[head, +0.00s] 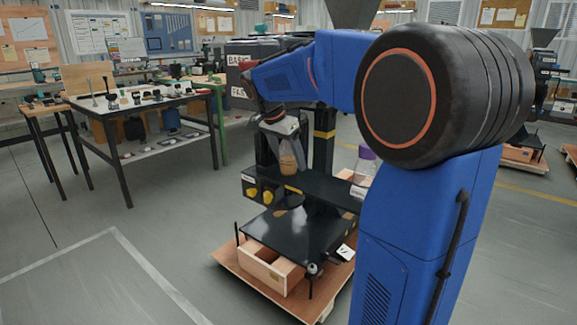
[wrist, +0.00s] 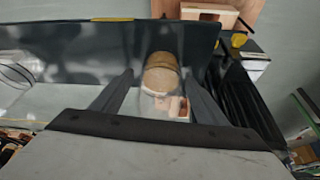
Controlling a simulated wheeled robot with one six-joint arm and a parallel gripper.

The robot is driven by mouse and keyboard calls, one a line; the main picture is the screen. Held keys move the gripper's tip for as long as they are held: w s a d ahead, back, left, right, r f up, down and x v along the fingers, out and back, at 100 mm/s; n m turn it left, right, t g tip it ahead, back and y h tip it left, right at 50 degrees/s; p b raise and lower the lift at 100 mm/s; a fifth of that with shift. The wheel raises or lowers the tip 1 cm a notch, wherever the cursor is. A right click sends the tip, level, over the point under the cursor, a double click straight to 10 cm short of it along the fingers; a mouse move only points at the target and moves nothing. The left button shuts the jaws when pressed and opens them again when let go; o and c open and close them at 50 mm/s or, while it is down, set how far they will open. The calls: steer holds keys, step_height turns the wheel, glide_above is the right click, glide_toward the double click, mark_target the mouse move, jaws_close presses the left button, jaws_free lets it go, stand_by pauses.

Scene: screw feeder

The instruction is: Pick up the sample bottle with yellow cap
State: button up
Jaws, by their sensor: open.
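The sample bottle with a dull yellow-tan cap (wrist: 161,72) and clear body stands on the dark shelf of the feeder machine. It also shows in the head view as a tan shape (head: 288,163) below my wrist. My gripper (wrist: 160,84) is open, with one finger on each side of this bottle. Gaps show between the fingers and the bottle in the wrist view, so the jaws do not grip it. In the head view my gripper (head: 286,152) comes from above and partly hides the bottle.
A bottle with a purple cap (head: 366,153) stands to the right on the machine, partly behind my arm. A clear round container (wrist: 14,74) lies at the left in the wrist view. A lower black plate (head: 290,232) and wooden box (head: 268,270) are below. Dark uprights stand close behind my gripper.

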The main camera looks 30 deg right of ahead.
steer(key=c, duration=1.4)
steer(key=shift+o, duration=0.2)
steer(key=shift+r, duration=0.15)
